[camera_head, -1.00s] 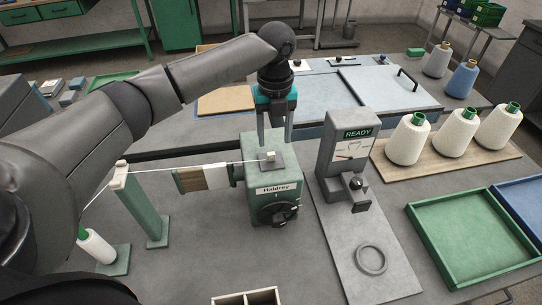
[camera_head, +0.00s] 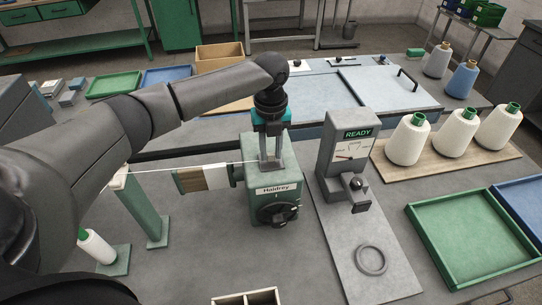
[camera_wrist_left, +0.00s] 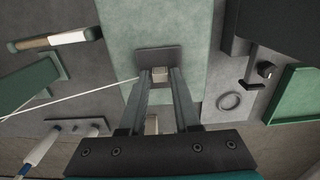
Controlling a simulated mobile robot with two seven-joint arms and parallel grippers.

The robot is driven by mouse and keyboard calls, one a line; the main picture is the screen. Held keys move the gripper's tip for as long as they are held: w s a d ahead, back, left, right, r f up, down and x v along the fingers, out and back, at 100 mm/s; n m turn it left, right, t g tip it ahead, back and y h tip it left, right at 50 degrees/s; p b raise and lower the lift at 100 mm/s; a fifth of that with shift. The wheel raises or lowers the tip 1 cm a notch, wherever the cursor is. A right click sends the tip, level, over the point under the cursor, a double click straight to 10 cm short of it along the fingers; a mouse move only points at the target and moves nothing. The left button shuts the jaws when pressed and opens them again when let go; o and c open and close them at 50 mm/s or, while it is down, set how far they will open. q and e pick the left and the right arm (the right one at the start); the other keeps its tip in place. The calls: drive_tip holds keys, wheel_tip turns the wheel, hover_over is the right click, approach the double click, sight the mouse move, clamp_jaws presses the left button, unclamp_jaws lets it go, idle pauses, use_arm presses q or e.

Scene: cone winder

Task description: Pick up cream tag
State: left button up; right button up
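The cream tag (camera_wrist_left: 159,75) is a small pale block at the top of the green Haldrey winder head (camera_head: 256,179). In the left wrist view it sits between the tips of my left gripper (camera_wrist_left: 160,77), over a dark grey plate on the winder head. My left gripper (camera_head: 270,162) points straight down, and its fingers have narrowed onto the tag's sides. In the head view the fingers hide the tag. A white thread (camera_head: 190,168) runs from the left to the fingertips. My right gripper is in neither view.
A grey READY gauge (camera_head: 345,150) stands close right of the winder. White cones (camera_head: 408,143) stand on a board at right. A green tray (camera_head: 470,238) lies empty at front right.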

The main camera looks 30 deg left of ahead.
sight(271, 154)
use_arm(q)
drive_tip(key=c, duration=0.4)
drive_tip(key=shift+r, duration=0.15)
wheel_tip(271, 154, up, 23)
drive_tip(key=p, duration=0.6)
drive_tip(key=shift+p, duration=0.4)
idle(0.5)
drive_tip(key=shift+f, duration=0.2)
